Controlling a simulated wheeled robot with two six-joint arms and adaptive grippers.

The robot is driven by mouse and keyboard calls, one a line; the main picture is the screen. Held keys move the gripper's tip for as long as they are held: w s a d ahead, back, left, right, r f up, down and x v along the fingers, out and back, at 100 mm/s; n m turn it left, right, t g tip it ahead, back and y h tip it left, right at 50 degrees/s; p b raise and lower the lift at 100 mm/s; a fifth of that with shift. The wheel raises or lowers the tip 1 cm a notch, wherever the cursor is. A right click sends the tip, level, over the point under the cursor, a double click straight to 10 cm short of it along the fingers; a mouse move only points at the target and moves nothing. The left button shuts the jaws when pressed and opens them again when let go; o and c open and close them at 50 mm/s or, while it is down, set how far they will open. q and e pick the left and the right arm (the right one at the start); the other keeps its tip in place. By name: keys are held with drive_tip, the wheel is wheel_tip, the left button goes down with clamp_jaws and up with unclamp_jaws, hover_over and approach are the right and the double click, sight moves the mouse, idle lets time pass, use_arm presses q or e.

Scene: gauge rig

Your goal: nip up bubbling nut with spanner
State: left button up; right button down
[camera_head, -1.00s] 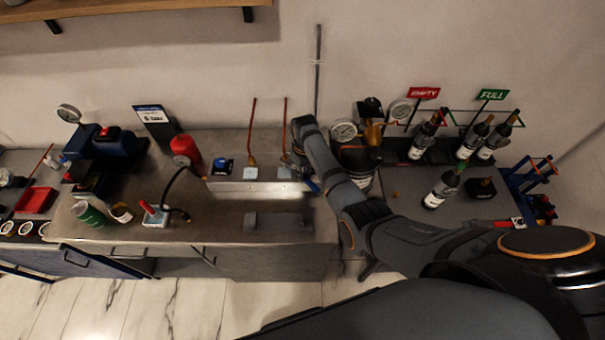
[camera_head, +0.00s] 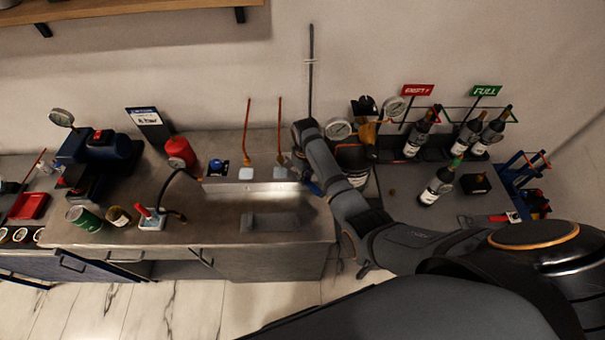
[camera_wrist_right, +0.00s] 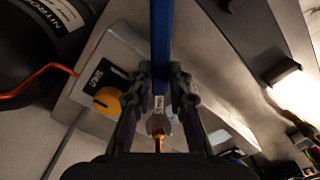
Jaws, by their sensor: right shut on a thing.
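My right gripper (camera_wrist_right: 161,88) is shut on the blue handle of a spanner (camera_wrist_right: 161,35). In the wrist view the spanner's pale metal head lies just past the fingers, at a copper-coloured fitting (camera_wrist_right: 158,142). I cannot tell whether the jaws sit around the nut, and no bubbles can be made out. In the head view a bit of the blue handle (camera_head: 312,187) shows left of my right forearm, which hides most of the gripper. Two copper pipes (camera_head: 247,132) (camera_head: 281,132) rise from the bench beside it. My left gripper is not in view.
A black nitrogen cylinder (camera_wrist_right: 40,30) stands close to the gripper, with a gauge (camera_head: 338,130) above it. A yellow knob (camera_wrist_right: 107,100) sits on a pale box. Wine bottles (camera_head: 437,183) stand at right, a red cylinder (camera_head: 179,151) at left. The bench front (camera_head: 210,230) has free room.

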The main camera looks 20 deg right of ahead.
drive_tip(key=shift+s+d, duration=0.3)
drive_tip(key=shift+s, duration=0.35)
drive_tip(key=shift+s+d, duration=0.25)
drive_tip(key=shift+s, duration=0.4)
drive_tip(key=shift+r, duration=0.1)
drive_tip(key=shift+r, duration=2.2)
